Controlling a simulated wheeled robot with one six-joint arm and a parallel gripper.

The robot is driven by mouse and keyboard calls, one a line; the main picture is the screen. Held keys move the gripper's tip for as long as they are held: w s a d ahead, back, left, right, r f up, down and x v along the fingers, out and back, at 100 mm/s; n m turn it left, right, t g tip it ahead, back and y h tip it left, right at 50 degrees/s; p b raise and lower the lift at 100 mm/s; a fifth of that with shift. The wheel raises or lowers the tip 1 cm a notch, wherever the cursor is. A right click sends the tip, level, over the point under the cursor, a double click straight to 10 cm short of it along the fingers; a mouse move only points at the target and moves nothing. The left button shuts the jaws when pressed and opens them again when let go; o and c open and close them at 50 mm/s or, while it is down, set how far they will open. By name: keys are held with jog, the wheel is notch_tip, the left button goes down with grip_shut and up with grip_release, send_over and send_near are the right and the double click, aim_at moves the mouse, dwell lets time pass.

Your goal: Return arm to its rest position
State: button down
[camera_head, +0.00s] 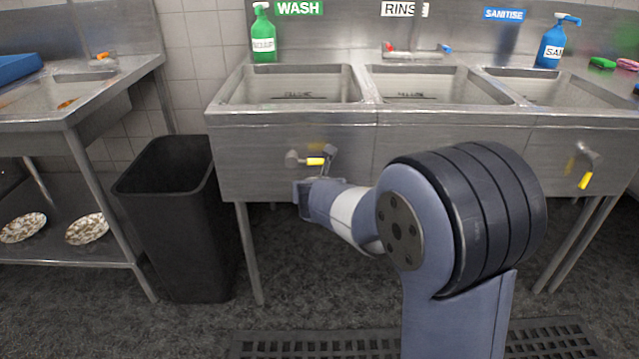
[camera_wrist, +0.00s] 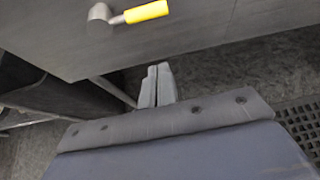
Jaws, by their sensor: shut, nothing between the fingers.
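My arm reaches forward from the lower middle of the head view, toward the front of the sink unit (camera_head: 290,135). In the wrist view my gripper (camera_wrist: 157,72) is shut and empty, with its two grey fingers side by side. It is below the sink's front edge in that picture. A yellow-handled lever (camera_head: 316,161) on the sink front is just above the arm's end in the head view. The same lever (camera_wrist: 146,12) shows at the top of the wrist view, apart from the fingers.
A black bin (camera_head: 175,220) stands left of the sink. A second yellow-handled lever (camera_head: 585,180) is on the right of the sink front. A green bottle (camera_head: 263,38) and a blue bottle (camera_head: 551,46) stand at the back. A floor grate (camera_head: 300,345) lies in front.

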jog(key=shift+s+r, duration=0.3)
jog(key=shift+s, duration=0.2)
jog(key=shift+w+f, duration=0.1)
jog(key=a+b+x, duration=0.1)
jog(key=x, duration=0.9)
jog(key=shift+w+a+f+m+t+y+b, duration=0.1)
jog(key=shift+a+f+m+t+y+b, duration=0.3)
jog(key=shift+a+m+y+b, duration=0.8)
jog(key=shift+w+a+f+m+t+y+b, duration=0.15)
jog(key=shift+a+f+m+t+y+b, duration=0.35)
jog(key=shift+m+y, duration=1.15)
jog(key=shift+w+a+f+m+t+y+b, duration=0.1)
jog(key=shift+a+f+m+t+y+b, duration=0.15)
jog(key=shift+a+m+y+b, duration=1.1)
jog(key=shift+d+m+p, duration=0.3)
jog(key=shift+d+p, duration=0.1)
jog(key=shift+d, duration=0.1)
